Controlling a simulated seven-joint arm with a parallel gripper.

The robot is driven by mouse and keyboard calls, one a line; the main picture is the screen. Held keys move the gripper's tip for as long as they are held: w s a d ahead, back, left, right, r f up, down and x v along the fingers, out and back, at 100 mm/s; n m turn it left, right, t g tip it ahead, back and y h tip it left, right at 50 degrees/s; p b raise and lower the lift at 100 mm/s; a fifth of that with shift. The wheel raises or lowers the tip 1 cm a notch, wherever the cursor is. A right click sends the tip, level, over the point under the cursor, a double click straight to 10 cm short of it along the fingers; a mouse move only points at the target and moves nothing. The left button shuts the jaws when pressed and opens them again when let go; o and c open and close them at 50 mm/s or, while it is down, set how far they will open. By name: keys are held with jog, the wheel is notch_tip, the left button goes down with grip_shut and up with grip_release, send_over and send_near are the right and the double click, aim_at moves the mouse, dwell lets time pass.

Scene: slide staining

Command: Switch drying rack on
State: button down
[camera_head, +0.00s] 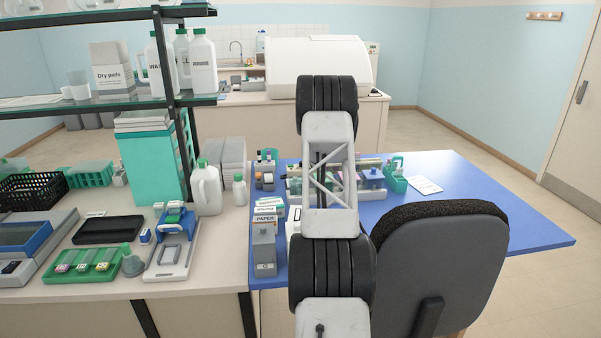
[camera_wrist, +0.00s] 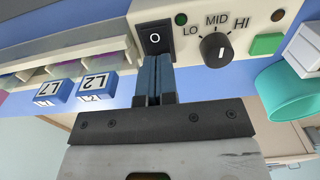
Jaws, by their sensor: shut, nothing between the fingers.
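The drying rack's light control panel (camera_wrist: 192,58) fills the top of the wrist view. On it is a black rocker switch (camera_wrist: 155,38) marked O. My gripper (camera_wrist: 153,60) is shut and empty, with its blue-grey fingertips at the lower edge of the switch; I cannot tell whether they touch it. Right of the switch are a dark green lamp (camera_wrist: 181,19), a black LO-MID-HI knob (camera_wrist: 215,47) and a green button (camera_wrist: 266,44). In the head view the rack (camera_head: 371,180) is partly hidden behind my arm, and my gripper is hidden.
Blue blocks labelled L7 (camera_wrist: 54,94) and L2 (camera_wrist: 97,86) sit left of the fingers. A teal container (camera_wrist: 285,95) is at the right. In the head view a dark chair (camera_head: 440,265) stands before the blue table (camera_head: 480,195), whose right side is clear.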

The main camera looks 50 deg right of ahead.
jog(key=shift+f, duration=0.25)
jog(key=shift+r, duration=3.5)
